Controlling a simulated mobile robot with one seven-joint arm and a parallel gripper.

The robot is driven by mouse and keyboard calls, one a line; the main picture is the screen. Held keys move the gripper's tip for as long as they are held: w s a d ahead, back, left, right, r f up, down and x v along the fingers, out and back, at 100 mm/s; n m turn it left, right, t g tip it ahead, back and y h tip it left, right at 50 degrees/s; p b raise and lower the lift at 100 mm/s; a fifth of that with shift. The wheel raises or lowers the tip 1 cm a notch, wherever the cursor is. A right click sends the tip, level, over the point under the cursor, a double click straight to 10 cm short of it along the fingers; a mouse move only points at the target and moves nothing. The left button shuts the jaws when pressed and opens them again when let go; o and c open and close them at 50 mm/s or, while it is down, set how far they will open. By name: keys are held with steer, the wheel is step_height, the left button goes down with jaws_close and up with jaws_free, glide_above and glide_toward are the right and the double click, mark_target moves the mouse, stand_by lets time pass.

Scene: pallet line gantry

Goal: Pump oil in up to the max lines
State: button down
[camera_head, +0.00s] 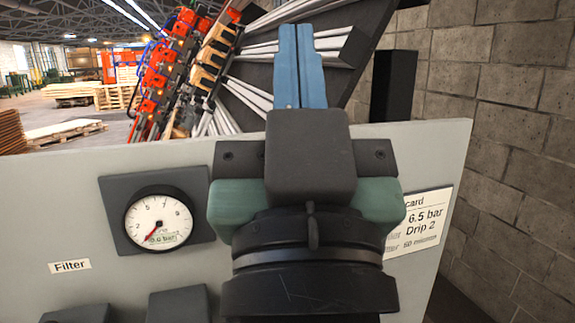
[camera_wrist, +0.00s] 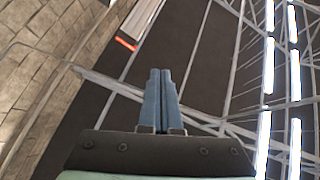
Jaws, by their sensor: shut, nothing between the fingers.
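My gripper (camera_head: 301,66) is raised in front of a grey panel (camera_head: 440,150), its blue fingers together and pointing up past the panel's top edge. It is empty. The wrist view also shows my gripper (camera_wrist: 160,90) shut, with nothing at its tips. A round pressure gauge (camera_head: 158,220) sits on the panel to the left of my gripper, its needle pointing to the lower left. A label reading "Filter" (camera_head: 70,265) is at the panel's lower left. No oil pump, oil bowl or max line can be made out; my arm hides the panel's middle.
A white card (camera_head: 425,222) reading "6.5 bar" and "Drip 2" is partly hidden by my arm. Dark grey blocks (camera_head: 178,304) show at the panel's bottom edge. A block wall (camera_head: 520,130) stands close on the right. Orange and grey machinery (camera_head: 165,75) is behind the panel.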

steer(key=shift+s+a+r+t, duration=0.15)
steer(key=shift+s+r+t, duration=0.25)
steer(key=shift+s+r, duration=0.15)
steer(key=shift+s+a+r+t, duration=0.15)
steer(key=shift+s+r+t, duration=0.3)
steer(key=shift+s, duration=0.15)
steer(key=shift+f, duration=0.15)
